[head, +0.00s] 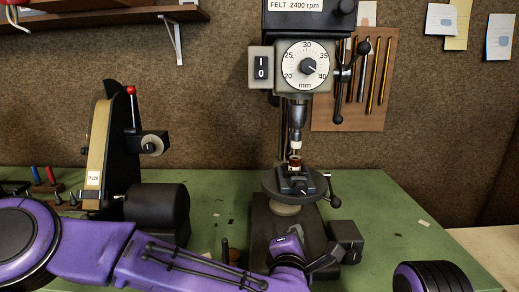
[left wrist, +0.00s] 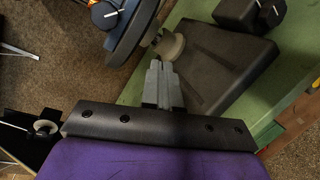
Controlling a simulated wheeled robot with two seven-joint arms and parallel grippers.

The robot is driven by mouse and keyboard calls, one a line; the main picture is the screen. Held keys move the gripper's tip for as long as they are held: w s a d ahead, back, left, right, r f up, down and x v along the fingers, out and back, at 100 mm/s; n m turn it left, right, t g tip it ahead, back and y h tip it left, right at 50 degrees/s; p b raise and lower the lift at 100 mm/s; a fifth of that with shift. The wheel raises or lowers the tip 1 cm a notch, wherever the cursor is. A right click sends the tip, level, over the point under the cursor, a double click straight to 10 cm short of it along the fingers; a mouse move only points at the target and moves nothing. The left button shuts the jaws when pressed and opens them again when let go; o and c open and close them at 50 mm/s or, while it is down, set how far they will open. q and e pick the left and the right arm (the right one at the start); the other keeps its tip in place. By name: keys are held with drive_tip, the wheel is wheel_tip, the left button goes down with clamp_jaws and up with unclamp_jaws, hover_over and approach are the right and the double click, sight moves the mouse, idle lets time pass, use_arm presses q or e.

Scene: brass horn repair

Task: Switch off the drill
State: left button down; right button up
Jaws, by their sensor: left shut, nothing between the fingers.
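The drill press (head: 297,110) stands on the bench in the head view, with a round dial on its head. Its switch (head: 261,68), a black plate marked I and 0, sits on the left side of the head. I cannot tell which side is pressed. My left gripper (head: 324,259) is low in front of the drill's base, well below the switch. In the left wrist view its fingers (left wrist: 158,72) are together and empty, near the drill's base (left wrist: 222,62) and round table (left wrist: 121,45). My right gripper is not in view.
A belt sander (head: 103,150) with a red-tipped lever stands at the left of the green bench (head: 385,195). A lever with dark balls (head: 355,62) juts from the drill head's right side. A tool board (head: 350,115) hangs behind. The bench's right side is mostly clear.

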use_arm(q)
drive_tip(key=s+a+r+n+t+y, duration=0.1)
drive_tip(key=s+r+n+t, duration=0.1)
drive_tip(key=r+n, duration=1.05)
drive_tip(key=s+a+r+n+t+y, duration=0.15)
drive_tip(key=r+n, duration=0.35)
drive_tip(key=r, duration=1.4)
drive_tip(key=s+a+r+n+g, duration=0.2)
drive_tip(key=s+a+r+n, duration=0.3)
drive_tip(key=n, duration=0.6)
drive_tip(key=n+g+y+p, duration=0.1)
drive_tip(key=n+p, duration=0.4)
drive_tip(key=p, duration=0.2)
approach(259, 73)
drive_tip(key=w, duration=0.6)
drive_tip(key=shift+w+f, duration=0.1)
drive_tip(key=shift+f, duration=0.25)
drive_tip(key=shift+w+d+f, duration=0.1)
drive_tip(key=shift+w+f, duration=0.1)
drive_tip(key=shift+w, duration=0.15)
